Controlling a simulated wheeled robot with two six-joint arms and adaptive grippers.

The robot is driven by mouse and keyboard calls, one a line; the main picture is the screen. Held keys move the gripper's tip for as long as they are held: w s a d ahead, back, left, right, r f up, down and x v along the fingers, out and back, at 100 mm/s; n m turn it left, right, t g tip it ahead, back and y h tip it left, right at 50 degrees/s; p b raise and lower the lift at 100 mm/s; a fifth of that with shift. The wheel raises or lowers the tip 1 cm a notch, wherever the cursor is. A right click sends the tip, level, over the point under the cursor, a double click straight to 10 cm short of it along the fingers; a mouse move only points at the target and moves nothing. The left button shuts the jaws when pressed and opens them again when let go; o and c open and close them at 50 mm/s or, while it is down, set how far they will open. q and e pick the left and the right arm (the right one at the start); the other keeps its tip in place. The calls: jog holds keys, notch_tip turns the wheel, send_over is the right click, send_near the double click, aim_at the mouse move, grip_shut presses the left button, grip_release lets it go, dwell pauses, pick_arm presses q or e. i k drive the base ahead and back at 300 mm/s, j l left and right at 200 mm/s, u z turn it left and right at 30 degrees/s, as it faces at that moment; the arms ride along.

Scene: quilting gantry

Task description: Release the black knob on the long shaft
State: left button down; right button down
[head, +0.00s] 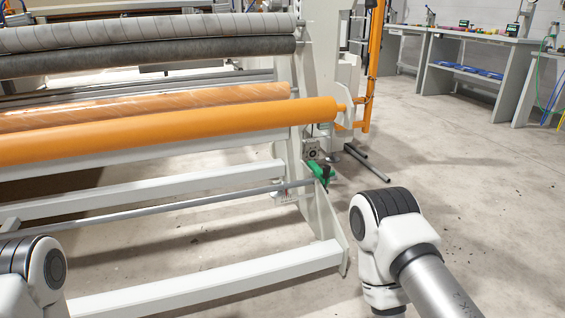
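The long grey shaft (160,207) runs low across the front of the machine, from the left edge to the white end frame at the right. At its right end is a green part (318,170) on the end frame. A small dark piece (325,180) by the green part looks like the black knob, but it is too small to tell its shape or setting. Neither of my grippers is in view; only links of my arms show at the lower left and lower right, apart from the shaft end.
An orange roller (170,132) lies above the shaft, with grey rolls (150,35) higher up. Workbenches (470,60) stand far right.

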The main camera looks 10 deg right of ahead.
aim_at(327, 168)
jog(key=i+l+u, duration=0.1)
jog(key=l, duration=0.4)
jog(key=i+l+u, duration=0.15)
jog(key=l, duration=0.3)
jog(key=i+l+u, duration=0.1)
jog(key=i+l, duration=0.15)
jog(key=l, duration=0.3)
jog(key=i+l+u, duration=0.15)
jog(key=l, duration=0.35)
jog(key=i+l+u, duration=0.1)
jog(key=l, duration=0.45)
jog(key=i+l+u, duration=0.1)
jog(key=l, duration=0.45)
